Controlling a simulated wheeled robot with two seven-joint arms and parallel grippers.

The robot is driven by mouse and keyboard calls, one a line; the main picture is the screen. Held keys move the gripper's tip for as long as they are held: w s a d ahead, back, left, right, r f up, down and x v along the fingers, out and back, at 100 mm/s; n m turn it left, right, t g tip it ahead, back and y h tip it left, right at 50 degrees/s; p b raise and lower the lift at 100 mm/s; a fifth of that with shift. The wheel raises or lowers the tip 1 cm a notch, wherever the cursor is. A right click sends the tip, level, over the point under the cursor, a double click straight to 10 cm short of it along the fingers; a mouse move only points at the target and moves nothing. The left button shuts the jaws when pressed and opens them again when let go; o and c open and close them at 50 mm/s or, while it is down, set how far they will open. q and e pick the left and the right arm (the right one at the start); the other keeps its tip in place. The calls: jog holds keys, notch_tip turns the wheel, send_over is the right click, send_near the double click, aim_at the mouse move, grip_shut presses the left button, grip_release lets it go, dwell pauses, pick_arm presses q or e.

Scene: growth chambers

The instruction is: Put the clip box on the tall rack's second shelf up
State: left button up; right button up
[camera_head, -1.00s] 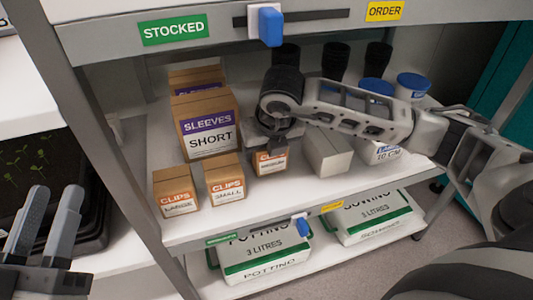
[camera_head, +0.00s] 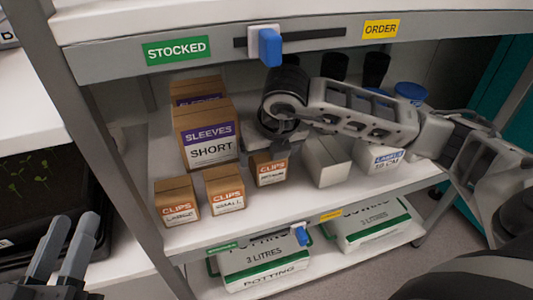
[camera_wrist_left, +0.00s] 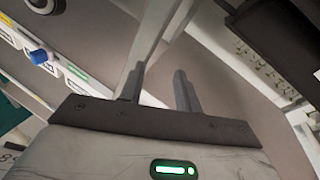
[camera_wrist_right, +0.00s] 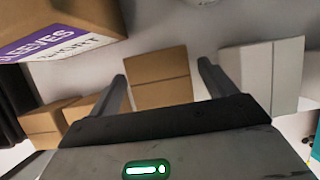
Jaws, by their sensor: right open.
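Three brown clip boxes with orange labels stand on the middle shelf (camera_head: 300,200) of the rack. The large clips box (camera_head: 177,200) is at the left, the small clips box (camera_head: 225,190) beside it. A third clips box (camera_head: 268,170), its size word too small to read, stands further right. My right gripper (camera_head: 284,143) is open just behind and above this third box. In the right wrist view a plain brown box (camera_wrist_right: 160,78) shows between its open fingers. My left gripper (camera_head: 66,247) is open and empty at the lower left, away from the boxes.
Sleeves boxes (camera_head: 207,140) stand left of my right gripper. A white box (camera_head: 327,162) and a labels box (camera_head: 378,157) stand to its right, with dark pots (camera_head: 376,68) behind. The upper shelf edge (camera_head: 215,45) overhangs my right arm.

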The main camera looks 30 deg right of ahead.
pick_arm(q)
jog(key=shift+s+d+f+n+g+y+p, duration=0.15)
jog(key=shift+s+f+n+g+y+p, duration=0.15)
jog(key=shift+f+n+g, duration=0.3)
jog(key=shift+s+d+f+n+g+y+p, duration=0.1)
jog(key=shift+s+d+f+n+g+p, duration=0.2)
jog(key=shift+f, duration=0.45)
pick_arm(e)
jog(key=shift+v, duration=2.1)
pick_arm(q)
jog(key=shift+a, duration=0.15)
